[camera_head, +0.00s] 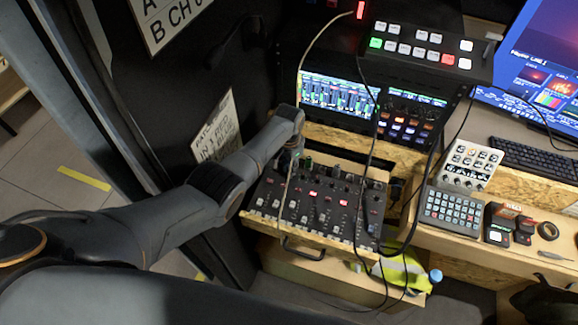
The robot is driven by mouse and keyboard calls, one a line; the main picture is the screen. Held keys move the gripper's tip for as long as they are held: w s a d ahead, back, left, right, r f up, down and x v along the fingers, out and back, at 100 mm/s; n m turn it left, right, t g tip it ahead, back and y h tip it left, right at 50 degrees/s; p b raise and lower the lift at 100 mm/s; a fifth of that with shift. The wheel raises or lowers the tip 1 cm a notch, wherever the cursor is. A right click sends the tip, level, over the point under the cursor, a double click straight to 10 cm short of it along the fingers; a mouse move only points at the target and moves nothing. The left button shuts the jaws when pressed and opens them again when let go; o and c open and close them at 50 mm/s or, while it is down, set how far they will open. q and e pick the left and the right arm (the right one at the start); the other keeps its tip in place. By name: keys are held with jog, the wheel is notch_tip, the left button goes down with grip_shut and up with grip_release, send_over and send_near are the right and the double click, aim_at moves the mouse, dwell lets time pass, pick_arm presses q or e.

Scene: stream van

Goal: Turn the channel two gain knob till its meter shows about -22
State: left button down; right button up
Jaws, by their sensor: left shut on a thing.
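The black mixer panel (318,205) lies on a pull-out wooden drawer, with rows of small knobs and a few red lights. My left gripper (291,157) reaches down to its back left corner and is shut on a knob in the back row. The fingers hide that knob, so its channel and angle cannot be read. The meter screen (340,97) behind shows several upright bars in green and blue. Its numbers are too small to read.
Dark cables hang in front of the mixer's right side, and a pale cable runs down past my left gripper. A switcher panel (425,45) stands above. A button pad (450,210) and keyboard (535,158) lie right.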

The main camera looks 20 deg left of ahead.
pick_arm(q)
jog(key=shift+m, duration=0.7)
jog(key=c, duration=1.3)
grip_release()
jog(key=shift+r, duration=0.1)
notch_tip(320, 180, up, 12)
jog(key=shift+f, duration=0.1)
